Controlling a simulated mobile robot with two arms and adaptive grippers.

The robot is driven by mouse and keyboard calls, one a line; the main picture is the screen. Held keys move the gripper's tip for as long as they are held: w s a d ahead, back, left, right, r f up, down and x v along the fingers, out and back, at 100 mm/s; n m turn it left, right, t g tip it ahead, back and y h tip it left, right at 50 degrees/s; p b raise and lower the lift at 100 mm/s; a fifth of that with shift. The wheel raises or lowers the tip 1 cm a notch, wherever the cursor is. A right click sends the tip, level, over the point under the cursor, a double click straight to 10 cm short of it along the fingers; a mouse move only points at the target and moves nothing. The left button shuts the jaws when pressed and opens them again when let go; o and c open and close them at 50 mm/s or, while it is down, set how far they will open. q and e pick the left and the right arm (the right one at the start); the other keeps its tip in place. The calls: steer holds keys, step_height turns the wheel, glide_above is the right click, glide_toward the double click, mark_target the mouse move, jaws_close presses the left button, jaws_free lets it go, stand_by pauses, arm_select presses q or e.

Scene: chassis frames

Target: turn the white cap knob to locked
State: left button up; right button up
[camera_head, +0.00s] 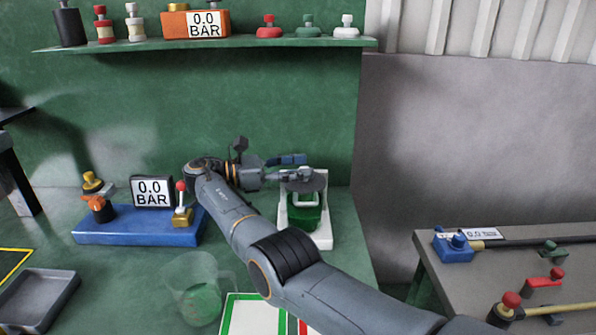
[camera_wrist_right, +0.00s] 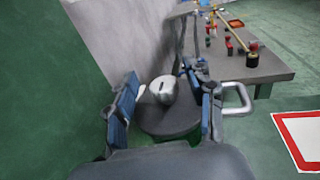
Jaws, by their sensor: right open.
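The white cap knob (camera_wrist_right: 163,89) shows pale grey-white, rounded, with a short dark slot, on a round grey cap (camera_wrist_right: 168,118) in the right wrist view. In the head view the grey cap (camera_head: 306,181) tops a green body with a pale handle (camera_head: 306,200), on a white stand (camera_head: 322,232); my gripper hides the knob there. My right gripper (camera_head: 284,168) is at the cap. In the wrist view its blue-padded fingers (camera_wrist_right: 163,104) are open on either side of the knob; I cannot tell whether either touches it. My left gripper is out of view.
A blue base (camera_head: 130,230) with a gauge and levers stands left of the stand. A clear jug (camera_head: 198,288) and a grey tray (camera_head: 38,298) are nearer. A shelf (camera_head: 210,43) runs above. A grey side table (camera_head: 500,262) is at the right.

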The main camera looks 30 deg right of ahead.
step_height(320, 180, up, 9)
steer(key=shift+f, duration=0.1)
stand_by(0.6)
